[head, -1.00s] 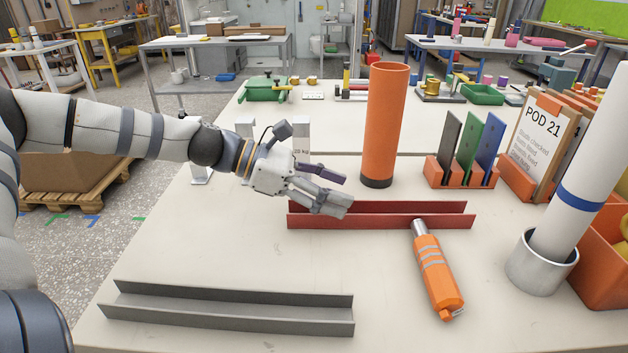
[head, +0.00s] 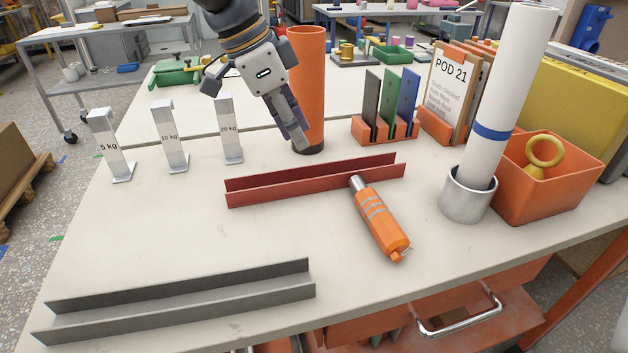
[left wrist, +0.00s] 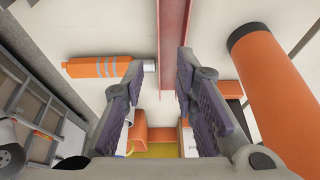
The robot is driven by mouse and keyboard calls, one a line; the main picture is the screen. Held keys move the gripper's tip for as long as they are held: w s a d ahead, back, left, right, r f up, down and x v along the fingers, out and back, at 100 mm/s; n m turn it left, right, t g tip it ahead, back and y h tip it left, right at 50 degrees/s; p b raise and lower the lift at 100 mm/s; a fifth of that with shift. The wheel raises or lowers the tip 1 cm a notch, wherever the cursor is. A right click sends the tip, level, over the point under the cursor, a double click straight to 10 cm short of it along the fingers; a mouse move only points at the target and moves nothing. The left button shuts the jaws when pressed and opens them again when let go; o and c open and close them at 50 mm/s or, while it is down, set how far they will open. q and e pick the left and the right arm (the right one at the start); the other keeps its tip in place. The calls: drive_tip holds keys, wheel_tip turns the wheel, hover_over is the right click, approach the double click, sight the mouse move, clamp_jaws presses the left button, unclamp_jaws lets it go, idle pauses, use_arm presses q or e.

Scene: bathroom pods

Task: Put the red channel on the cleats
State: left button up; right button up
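My left gripper (head: 296,138) is above and behind the channel, pointing down in front of the orange tube. In the left wrist view its fingers (left wrist: 160,62) stand apart with nothing held between them. My right gripper is not in view.
An orange-handled tool (head: 378,222) lies against the channel's front side. An orange tube (head: 310,80) stands close behind the gripper. A grey channel (head: 180,305) lies at the front left. A rack of coloured plates (head: 390,128) stands behind right. The left middle table is clear.

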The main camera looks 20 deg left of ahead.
sight(319, 178)
use_arm(q)
drive_tip(key=x, duration=1.1)
drive_tip(key=shift+s+b, duration=0.1)
drive_tip(key=shift+b, duration=0.25)
drive_tip(key=shift+r, duration=0.1)
drive_tip(key=shift+c, duration=0.6)
clamp_jaws()
